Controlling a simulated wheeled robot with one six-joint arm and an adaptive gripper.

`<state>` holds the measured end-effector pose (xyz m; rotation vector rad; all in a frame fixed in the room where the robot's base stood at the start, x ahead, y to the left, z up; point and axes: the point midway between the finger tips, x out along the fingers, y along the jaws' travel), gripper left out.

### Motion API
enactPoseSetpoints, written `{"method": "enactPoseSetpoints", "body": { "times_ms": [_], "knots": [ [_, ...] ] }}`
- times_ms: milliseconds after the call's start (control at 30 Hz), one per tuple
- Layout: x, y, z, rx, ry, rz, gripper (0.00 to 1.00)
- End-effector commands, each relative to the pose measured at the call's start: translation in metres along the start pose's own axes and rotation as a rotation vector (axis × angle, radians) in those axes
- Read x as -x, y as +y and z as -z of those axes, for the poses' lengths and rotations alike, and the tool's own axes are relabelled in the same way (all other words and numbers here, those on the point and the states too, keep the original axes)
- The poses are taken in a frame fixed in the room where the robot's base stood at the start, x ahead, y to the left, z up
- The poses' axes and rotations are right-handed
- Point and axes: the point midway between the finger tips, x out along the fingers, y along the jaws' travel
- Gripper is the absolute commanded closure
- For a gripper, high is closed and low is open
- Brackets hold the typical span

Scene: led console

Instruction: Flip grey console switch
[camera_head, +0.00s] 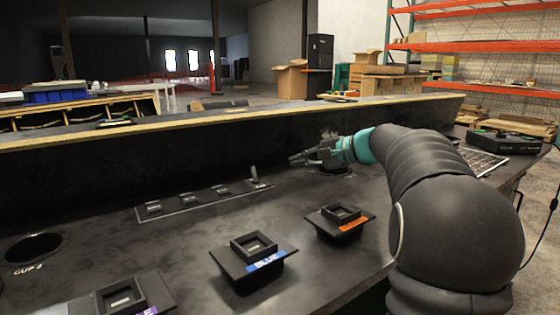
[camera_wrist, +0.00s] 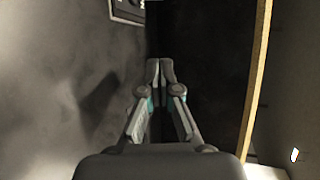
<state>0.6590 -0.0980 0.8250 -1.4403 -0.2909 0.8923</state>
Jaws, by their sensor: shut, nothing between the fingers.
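A row of small grey switch units sits inside a light outline on the black console top (camera_head: 190,240) in the head view. The unit at the row's right end, the grey switch (camera_head: 256,180), has a lever standing up and leaning slightly. My gripper (camera_head: 295,158) is just right of that lever and apart from it, above the console near its back wall. Its fingers are together and empty. In the wrist view, my gripper (camera_wrist: 160,70) is shut, and part of a switch plate (camera_wrist: 127,10) shows at the top edge, cut off.
Black stands labelled blue (camera_head: 254,255) and orange (camera_head: 340,218) stand on the console in front, with a purple-marked one (camera_head: 120,298) at lower left. A cup hole (camera_head: 33,248) is at the left. The console's raised back wall (camera_head: 200,140) runs behind the switches.

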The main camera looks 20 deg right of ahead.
Motion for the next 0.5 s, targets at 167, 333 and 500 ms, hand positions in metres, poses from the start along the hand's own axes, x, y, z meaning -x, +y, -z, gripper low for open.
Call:
{"method": "enactPoseSetpoints", "body": {
  "times_ms": [167, 333, 500],
  "knots": [
    [-0.0051, -0.0064, 0.0042, -0.018, 0.003, -0.038, 1.0],
    [-0.0031, -0.0047, 0.0061, -0.02, 0.008, -0.037, 1.0],
    [-0.0059, -0.0043, 0.0066, -0.02, 0.008, -0.036, 1.0]
  ]
}}
